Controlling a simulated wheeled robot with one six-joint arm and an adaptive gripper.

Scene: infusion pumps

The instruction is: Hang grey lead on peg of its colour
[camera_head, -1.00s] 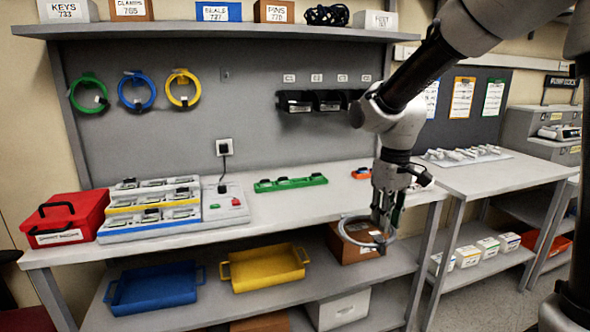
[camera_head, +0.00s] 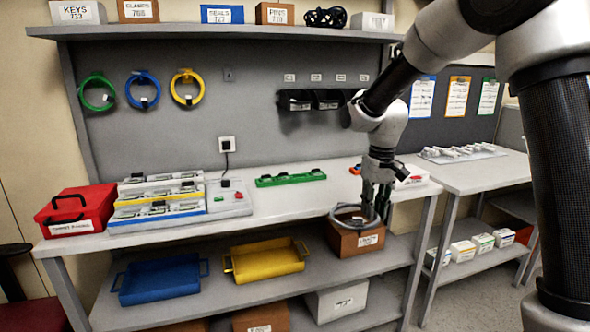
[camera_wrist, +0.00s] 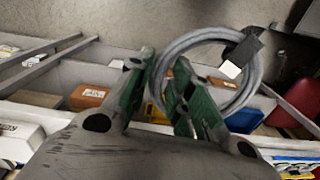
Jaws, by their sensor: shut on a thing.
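The grey lead (camera_head: 347,222) is a coiled loop held by my gripper (camera_head: 376,212) in front of the bench edge, above the lower shelf. In the wrist view the grey lead (camera_wrist: 256,88) passes between the green-padded fingers of my gripper (camera_wrist: 165,95), with a black plug and white tag on its far side. On the back panel hang a green lead (camera_head: 97,92), a blue lead (camera_head: 142,90) and a yellow lead (camera_head: 187,87), each on its own place. A small bare grey fitting (camera_head: 229,75) sits to their right; whether it is a grey peg is too small to tell.
The bench top (camera_head: 300,195) carries a red case (camera_head: 75,212), a tiered rack (camera_head: 158,203) and a green strip (camera_head: 291,178). Black bins (camera_head: 310,100) are on the panel. Blue (camera_head: 160,280) and yellow (camera_head: 265,260) trays sit below. The upper shelf (camera_head: 215,32) overhangs the panel.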

